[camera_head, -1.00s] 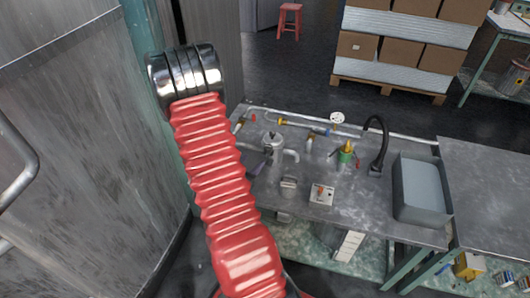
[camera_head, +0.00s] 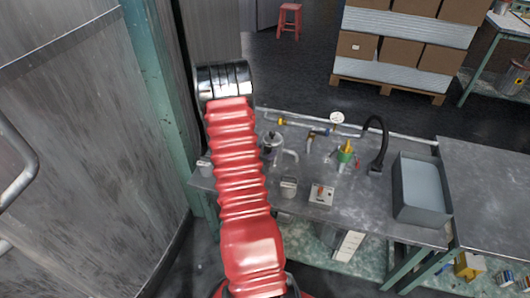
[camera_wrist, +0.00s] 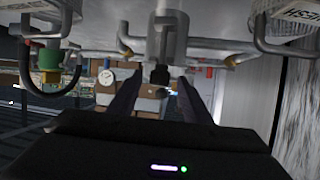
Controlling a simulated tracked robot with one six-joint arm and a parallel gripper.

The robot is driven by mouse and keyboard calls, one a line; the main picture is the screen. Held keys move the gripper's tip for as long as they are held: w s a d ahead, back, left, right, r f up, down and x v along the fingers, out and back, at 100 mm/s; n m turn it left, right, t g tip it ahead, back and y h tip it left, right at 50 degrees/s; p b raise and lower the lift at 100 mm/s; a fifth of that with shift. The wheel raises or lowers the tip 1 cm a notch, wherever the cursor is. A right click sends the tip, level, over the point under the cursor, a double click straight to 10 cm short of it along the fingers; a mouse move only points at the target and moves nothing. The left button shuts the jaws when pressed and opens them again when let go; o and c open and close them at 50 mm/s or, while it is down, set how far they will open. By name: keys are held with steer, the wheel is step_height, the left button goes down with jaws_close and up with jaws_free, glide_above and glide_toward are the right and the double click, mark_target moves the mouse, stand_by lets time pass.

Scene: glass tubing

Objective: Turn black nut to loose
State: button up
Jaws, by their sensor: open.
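A small black nut (camera_wrist: 160,74) shows in the wrist view at the end of a grey metal cylinder (camera_wrist: 167,40), which appears upside down there. My gripper (camera_wrist: 158,88) is open, with its two dark fingers pointing toward the cylinder. The nut appears between the fingertips in the picture, with a gap on each side; I cannot tell whether it is between them in depth. In the head view the grey vessel (camera_head: 272,145) stands on the bench just right of my red arm. My gripper is mostly hidden behind the arm there.
Pipes run along the back of the bench (camera_head: 375,215), with a white gauge (camera_head: 337,118) and a green-yellow fitting (camera_head: 346,152). A black hose (camera_head: 380,145), a switch box (camera_head: 321,195) and a grey bin (camera_head: 421,189) stand to the right. A large grey tank wall (camera_head: 70,150) is at left.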

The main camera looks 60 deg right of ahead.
steer(key=shift+d+f, duration=0.15)
steer(key=shift+d, duration=0.15)
steer(key=shift+c, duration=0.3)
